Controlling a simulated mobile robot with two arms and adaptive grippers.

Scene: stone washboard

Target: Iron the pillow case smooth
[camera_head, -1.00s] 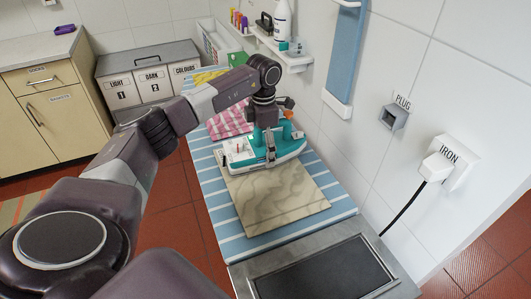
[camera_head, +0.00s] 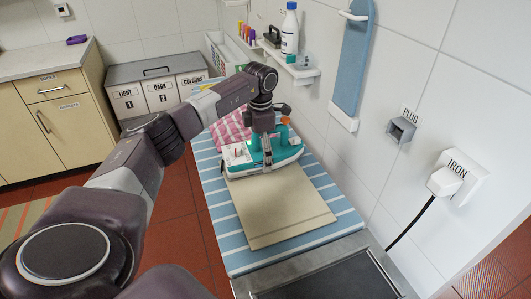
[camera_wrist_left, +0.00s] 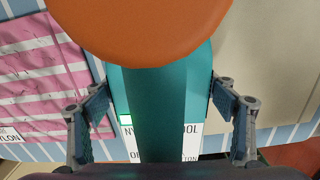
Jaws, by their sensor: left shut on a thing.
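The beige pillow case (camera_head: 285,212) lies flat on the blue-and-white striped ironing surface (camera_head: 232,250). It looks smooth, with a seam line near its front edge. The teal and white iron (camera_head: 290,155) rests at its far end and hides that part. My left gripper (camera_head: 267,156) is shut on the iron's handle from above. In the left wrist view, the fingers (camera_wrist_left: 160,100) sit on both sides of the teal handle (camera_wrist_left: 160,125), below an orange knob (camera_wrist_left: 140,28). The pillow case (camera_wrist_left: 270,50) shows there at right. My right gripper is not in view.
A pink striped cloth (camera_head: 229,129) lies just beyond the iron. A wall with a shelf (camera_head: 292,69), a plug socket (camera_head: 401,129) and an iron plug (camera_head: 446,181) borders the right side. A dark-topped metal stand (camera_head: 335,278) is in front.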

